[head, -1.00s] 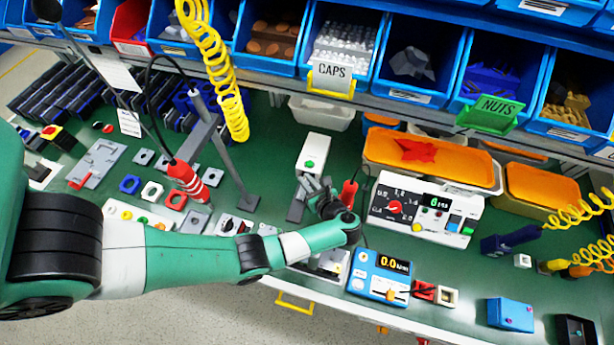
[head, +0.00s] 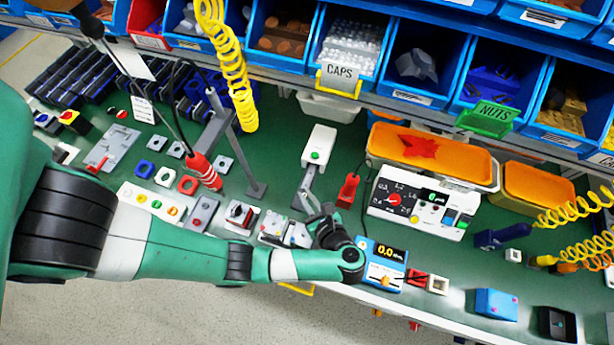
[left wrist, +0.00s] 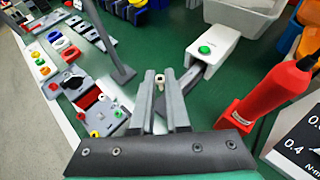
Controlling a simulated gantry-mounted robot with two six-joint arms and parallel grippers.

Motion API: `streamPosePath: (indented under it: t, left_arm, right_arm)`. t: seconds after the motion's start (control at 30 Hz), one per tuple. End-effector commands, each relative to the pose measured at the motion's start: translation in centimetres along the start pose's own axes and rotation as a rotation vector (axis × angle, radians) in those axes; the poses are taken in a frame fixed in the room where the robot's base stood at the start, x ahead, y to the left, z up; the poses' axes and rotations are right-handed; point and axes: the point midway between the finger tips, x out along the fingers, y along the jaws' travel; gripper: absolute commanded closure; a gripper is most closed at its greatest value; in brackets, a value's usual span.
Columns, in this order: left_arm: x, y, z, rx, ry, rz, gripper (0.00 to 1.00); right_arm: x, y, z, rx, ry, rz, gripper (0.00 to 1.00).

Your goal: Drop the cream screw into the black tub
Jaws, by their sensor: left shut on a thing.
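My left gripper (head: 316,217) is over the middle of the green bench, just behind the blue meter. In the left wrist view its fingers (left wrist: 160,80) are closed on the small cream screw (left wrist: 160,84), which shows between the fingertips. The screw cannot be made out in the head view, where the gripper hides it. The black tub (head: 557,324) stands at the front right of the bench, well to the right of the gripper. My right gripper is not in view.
A blue box (head: 496,304) stands left of the tub. The blue meter (head: 382,264), a red and white switch (head: 428,283) and the white test unit (head: 420,206) lie between gripper and tub. A white push-button box (left wrist: 212,46) and red tool (left wrist: 268,95) are close by.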

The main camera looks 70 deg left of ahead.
Motion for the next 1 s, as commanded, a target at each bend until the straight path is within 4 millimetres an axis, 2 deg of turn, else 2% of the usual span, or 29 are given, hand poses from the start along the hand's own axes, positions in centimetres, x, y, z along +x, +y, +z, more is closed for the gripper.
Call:
streamPosePath:
  t: [0.5, 1.0]
  left_arm:
    - [-1.3, 0.0, 2.7, 0.000, 0.000, 0.000, 1.00]
    - [-1.2, 0.0, 2.6, 0.000, 0.000, 0.000, 1.00]
  right_arm:
    - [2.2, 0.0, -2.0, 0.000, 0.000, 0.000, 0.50]
    - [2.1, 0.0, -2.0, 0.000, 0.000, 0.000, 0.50]
